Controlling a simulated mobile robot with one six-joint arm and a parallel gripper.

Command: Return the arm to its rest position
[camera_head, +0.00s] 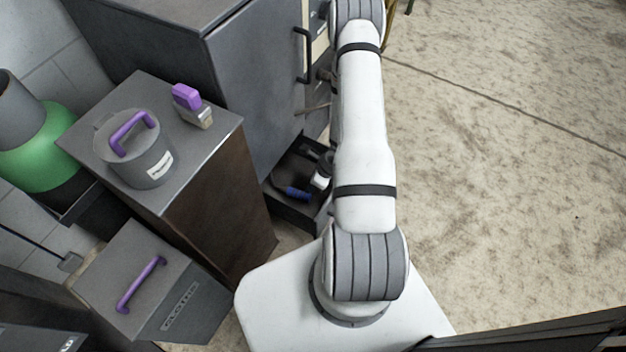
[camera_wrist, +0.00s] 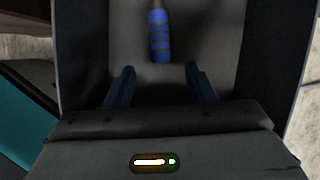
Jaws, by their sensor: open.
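My arm (camera_head: 362,130) is stretched out from its base toward the top edge of the head view, where its far end leaves the picture. My gripper (camera_wrist: 160,76) shows in the wrist view with its two dark fingers apart and nothing between them. A blue ribbed handle (camera_wrist: 160,38) lies beyond the fingertips on a grey surface. I cannot tell whether it touches anything of mine. In the head view, my gripper does not show clearly.
An open dark drawer (camera_head: 296,213) holds a blue item (camera_head: 298,193) and a white one (camera_head: 321,181), left of my arm. A dark cabinet (camera_head: 255,75) stands behind it. A pot with a purple handle (camera_head: 140,160) stands on a box. The floor (camera_head: 500,150) at right is clear.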

